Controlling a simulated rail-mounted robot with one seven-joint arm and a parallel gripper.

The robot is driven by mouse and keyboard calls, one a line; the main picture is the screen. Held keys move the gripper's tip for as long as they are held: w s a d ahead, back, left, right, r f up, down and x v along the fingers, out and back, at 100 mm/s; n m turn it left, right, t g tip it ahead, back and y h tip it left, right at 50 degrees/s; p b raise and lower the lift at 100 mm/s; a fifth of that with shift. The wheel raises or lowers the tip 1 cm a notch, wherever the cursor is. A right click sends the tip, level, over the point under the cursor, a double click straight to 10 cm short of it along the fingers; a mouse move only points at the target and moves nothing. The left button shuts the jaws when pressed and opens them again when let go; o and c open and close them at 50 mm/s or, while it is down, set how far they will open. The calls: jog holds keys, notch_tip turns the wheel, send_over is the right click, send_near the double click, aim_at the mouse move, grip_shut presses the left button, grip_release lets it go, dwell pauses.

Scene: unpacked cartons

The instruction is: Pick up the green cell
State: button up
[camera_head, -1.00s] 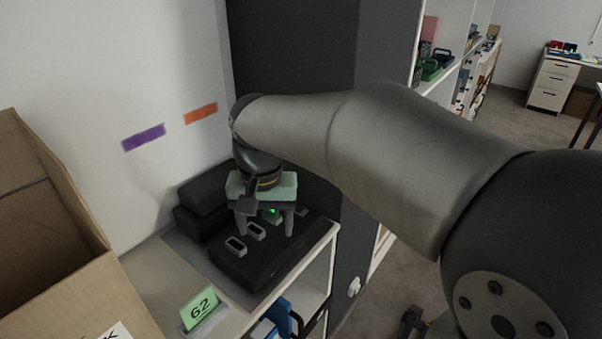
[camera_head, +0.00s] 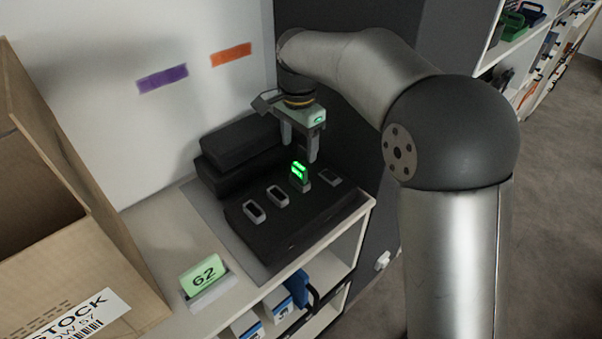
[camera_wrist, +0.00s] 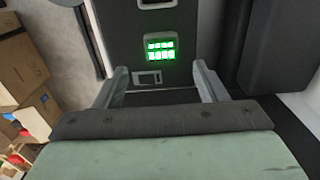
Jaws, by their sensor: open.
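The green cell (camera_head: 299,172) glows and stands upright in a slot of the black dock (camera_head: 290,225) on the shelf top. It also shows in the wrist view (camera_wrist: 161,48), beyond the fingertips and roughly between them in width. My gripper (camera_head: 300,155) is open and empty, fingers pointing down, above and behind the cell in the head view. In the wrist view my two fingers (camera_wrist: 159,80) are spread wide, with no contact on the cell visible.
Other dock slots (camera_head: 277,196) look empty. A black raised box (camera_head: 240,142) stands behind the dock. An open carton (camera_head: 100,270) is at the left. A dark wall panel (camera_head: 345,95) rises behind my arm.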

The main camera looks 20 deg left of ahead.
aim_at(299, 166)
notch_tip(299, 166, down, 8)
jog(key=shift+w+f+p, duration=0.15)
jog(key=shift+f+p, duration=0.05)
jog(key=shift+p, duration=0.6)
jog(key=c, duration=1.3)
